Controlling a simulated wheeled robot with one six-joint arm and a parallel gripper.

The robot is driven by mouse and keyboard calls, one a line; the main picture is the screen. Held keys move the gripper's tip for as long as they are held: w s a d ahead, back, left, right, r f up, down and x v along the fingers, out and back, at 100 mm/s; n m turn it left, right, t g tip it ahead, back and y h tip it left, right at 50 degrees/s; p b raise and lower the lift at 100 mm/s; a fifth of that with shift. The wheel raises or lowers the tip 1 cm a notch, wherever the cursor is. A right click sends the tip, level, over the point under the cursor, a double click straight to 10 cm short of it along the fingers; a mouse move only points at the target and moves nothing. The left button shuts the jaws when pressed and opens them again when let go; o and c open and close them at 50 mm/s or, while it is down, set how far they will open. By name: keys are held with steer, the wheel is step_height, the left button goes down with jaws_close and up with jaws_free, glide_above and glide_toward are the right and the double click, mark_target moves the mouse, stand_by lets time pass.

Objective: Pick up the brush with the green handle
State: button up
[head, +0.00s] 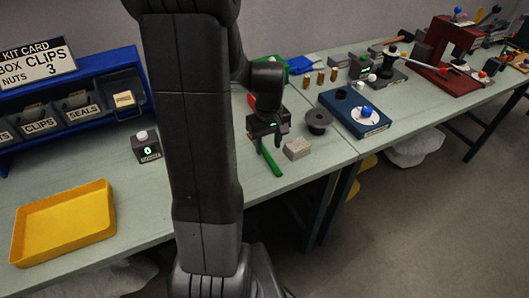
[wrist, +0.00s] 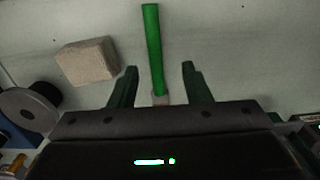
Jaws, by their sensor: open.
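The brush with the green handle lies on the table; its green handle (head: 269,160) shows below my gripper in the head view. In the wrist view the green handle (wrist: 153,45) runs up and away between my two fingers. A small pale ferrule shows at its near end, and the rest of the brush is hidden by the gripper body. My gripper (wrist: 159,68) is open, with one finger on each side of the brush and a gap to both. In the head view my gripper (head: 270,140) is above the table near its front edge.
A beige block (wrist: 88,61) lies just left of the brush in the wrist view. A dark spool (head: 318,121) and a blue box with a dial (head: 345,118) stand to the right. A yellow tray (head: 62,225) and counter (head: 146,148) are left.

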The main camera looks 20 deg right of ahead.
mark_target(269, 157)
steer(key=shift+w+d+f+p, duration=0.15)
steer(key=shift+d+f, duration=0.05)
steer(key=shift+f, duration=1.2)
steer(key=shift+w+d+f+p, duration=0.15)
steer(key=shift+f, duration=1.25)
jaws_close()
